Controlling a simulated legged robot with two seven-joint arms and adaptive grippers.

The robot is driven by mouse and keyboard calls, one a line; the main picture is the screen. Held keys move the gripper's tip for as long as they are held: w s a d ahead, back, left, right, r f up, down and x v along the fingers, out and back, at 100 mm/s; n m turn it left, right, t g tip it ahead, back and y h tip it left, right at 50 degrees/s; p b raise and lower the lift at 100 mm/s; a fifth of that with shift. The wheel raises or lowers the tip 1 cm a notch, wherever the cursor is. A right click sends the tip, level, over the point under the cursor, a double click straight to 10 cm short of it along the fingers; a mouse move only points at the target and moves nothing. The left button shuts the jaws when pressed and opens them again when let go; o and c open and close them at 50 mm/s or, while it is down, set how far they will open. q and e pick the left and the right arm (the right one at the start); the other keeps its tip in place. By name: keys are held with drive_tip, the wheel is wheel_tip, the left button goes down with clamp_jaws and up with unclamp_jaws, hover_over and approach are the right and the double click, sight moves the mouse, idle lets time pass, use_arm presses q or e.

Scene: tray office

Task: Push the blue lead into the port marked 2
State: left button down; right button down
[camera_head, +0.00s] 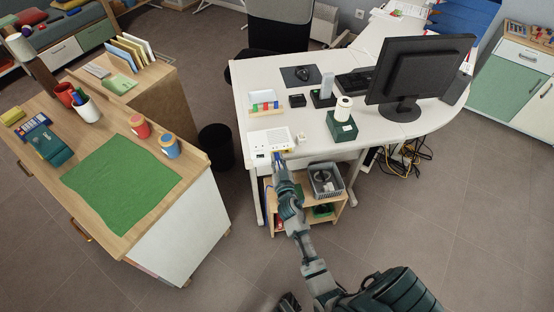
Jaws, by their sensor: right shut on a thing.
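A white box with ports (262,137) sits at the front left edge of the white desk. My right gripper (279,163) is at the front of this box, shut on the blue lead (277,155). Only a small blue bit of the lead shows between the fingers and the box. The gripper hides the port in front of it, and the port numbers are too small to read. I cannot tell whether the lead's tip is inside a port. A dark part of my own body shows at the bottom edge; I cannot tell whether it is my left gripper.
The white desk (222,95) holds a monitor (420,70), a green box with a white roll (342,126) and a block rack (264,104). A low shelf (340,205) with a grey crate (325,180) stands below my right arm. A wooden counter with a green mat (120,180) is left.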

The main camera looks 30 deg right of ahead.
drive_tip(key=c, duration=1.1)
unclamp_jaws()
drive_tip(key=shift+o, duration=0.2)
